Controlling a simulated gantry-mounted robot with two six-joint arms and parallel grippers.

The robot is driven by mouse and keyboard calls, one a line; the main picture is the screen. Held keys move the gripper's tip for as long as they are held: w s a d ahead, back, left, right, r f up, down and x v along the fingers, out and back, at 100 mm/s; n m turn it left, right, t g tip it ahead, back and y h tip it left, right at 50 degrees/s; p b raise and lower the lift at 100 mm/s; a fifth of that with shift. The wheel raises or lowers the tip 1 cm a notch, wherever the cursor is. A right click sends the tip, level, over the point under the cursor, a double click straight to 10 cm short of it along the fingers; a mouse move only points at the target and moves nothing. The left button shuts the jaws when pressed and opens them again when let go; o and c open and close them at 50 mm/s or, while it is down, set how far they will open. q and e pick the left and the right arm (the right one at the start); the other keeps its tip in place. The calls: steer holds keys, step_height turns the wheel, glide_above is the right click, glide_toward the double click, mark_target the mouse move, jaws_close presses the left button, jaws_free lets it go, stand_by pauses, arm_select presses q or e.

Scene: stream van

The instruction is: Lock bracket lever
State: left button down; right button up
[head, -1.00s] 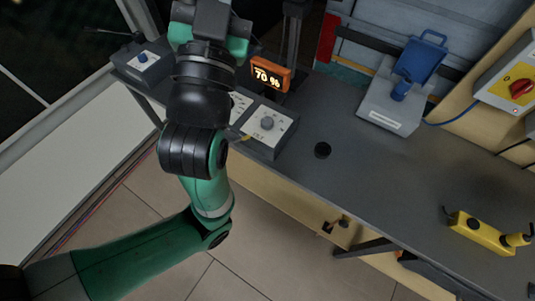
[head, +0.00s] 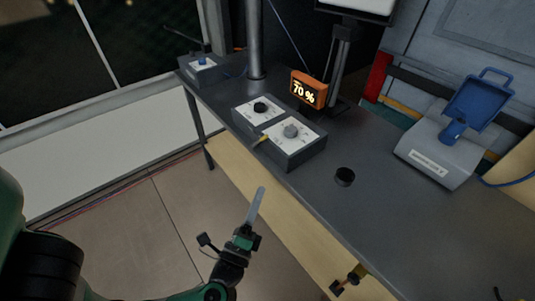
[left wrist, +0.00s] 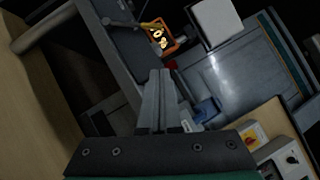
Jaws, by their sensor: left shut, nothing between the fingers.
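My left gripper (head: 260,192) is shut and empty, its thin grey fingers together, in front of the bench and apart from it. Its fingers also show in the left wrist view (left wrist: 155,100). No part is clearly marked as the bracket lever. A small yellow lever (head: 262,139) sticks out at the front of the grey two-knob box. A brass-coloured fitting with black ends (head: 352,277) sits low on the bench front. I cannot tell which of these is the bracket lever, or its locked state. My right gripper is not in view.
A pole (head: 254,40) stands behind. The floor before the bench is free.

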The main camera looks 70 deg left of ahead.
mark_target(260, 141)
arm_select(q)
steer(key=s+a+r+x, duration=0.1)
steer(key=s+x, duration=0.1)
steer(key=x, duration=1)
steer(key=shift+w+a+r+p, duration=0.2)
steer(key=shift+a+p, duration=0.25)
steer(key=shift+a, duration=0.15)
